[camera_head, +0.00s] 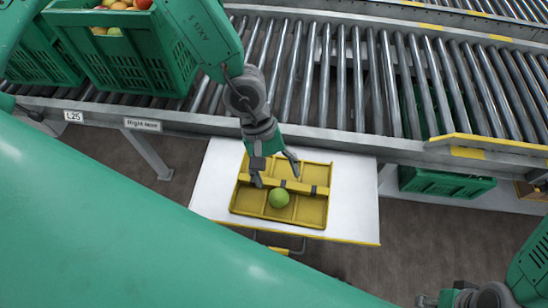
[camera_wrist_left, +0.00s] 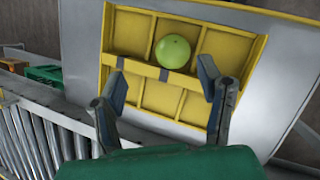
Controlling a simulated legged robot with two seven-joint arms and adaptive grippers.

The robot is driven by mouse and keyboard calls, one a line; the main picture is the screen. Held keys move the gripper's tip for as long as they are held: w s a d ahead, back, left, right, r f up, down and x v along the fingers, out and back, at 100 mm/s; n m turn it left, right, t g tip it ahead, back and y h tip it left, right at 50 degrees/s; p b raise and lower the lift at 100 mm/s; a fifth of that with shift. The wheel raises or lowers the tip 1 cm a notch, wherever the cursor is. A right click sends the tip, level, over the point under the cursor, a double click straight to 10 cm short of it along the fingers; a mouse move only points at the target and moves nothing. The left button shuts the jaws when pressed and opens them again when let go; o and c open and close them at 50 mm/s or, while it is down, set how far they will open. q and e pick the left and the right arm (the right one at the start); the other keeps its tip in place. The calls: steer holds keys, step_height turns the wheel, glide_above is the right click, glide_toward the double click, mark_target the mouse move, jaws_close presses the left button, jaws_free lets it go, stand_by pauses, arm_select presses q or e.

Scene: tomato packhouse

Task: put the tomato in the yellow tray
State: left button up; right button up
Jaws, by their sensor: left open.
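A round green tomato (camera_head: 279,198) sits in the yellow tray (camera_head: 240,208), in the middle of the near row of compartments, beside the central ridge. The wrist view shows the same tomato (camera_wrist_left: 173,52) in the tray's upper row, with the tray (camera_wrist_left: 187,107) below it bare. My left gripper (camera_head: 276,174) is above the tray's far row with its fingers spread and nothing between them. In the wrist view its fingers (camera_wrist_left: 160,78) stand apart, with the tomato beyond them. My right gripper (camera_head: 438,299) shows only partly at the bottom right, so its opening is unclear.
The tray lies on a white table (camera_head: 354,205) with a yellow front edge. A roller conveyor (camera_head: 330,75) runs behind it. A green crate (camera_head: 120,55) of tomatoes stands on the conveyor at left. Another green crate (camera_head: 445,184) is below the conveyor at right.

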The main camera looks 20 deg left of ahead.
arm_select(q)
steer(key=v, duration=0.3)
steer(key=shift+a+p, duration=0.3)
steer(key=shift+f, duration=0.1)
steer(key=s+a+f+y, duration=0.1)
steer(key=s+a, duration=0.1)
steer(key=s+a+f+m+y, duration=0.1)
steer(key=s+a+f, duration=0.1)
steer(key=s+a+f+m+y, duration=0.1)
steer(key=s+a+f, duration=0.1)
steer(key=shift+a+y, duration=0.2)
steer(key=shift+y, duration=0.1)
steer(key=s+a+f+m+t, duration=0.1)
steer(key=a, duration=0.1)
steer(key=s+a+f+m+y, duration=0.1)
steer(key=a+m, duration=0.1)
steer(key=a, duration=0.1)
steer(key=s+a+f+m+t+y, duration=0.1)
steer(key=s+a, duration=0.1)
steer(key=a, duration=0.1)
steer(key=shift+s+a+f+m+t, duration=0.1)
steer(key=shift+s+a+m+t, duration=0.05)
steer(key=shift+m+t, duration=0.2)
steer(key=shift+s+m, duration=0.25)
steer(key=shift+s, duration=0.05)
steer(key=shift+s+d+m+h, duration=0.3)
steer(key=shift+s+d+h, duration=0.05)
steer(key=shift+s+h, duration=0.3)
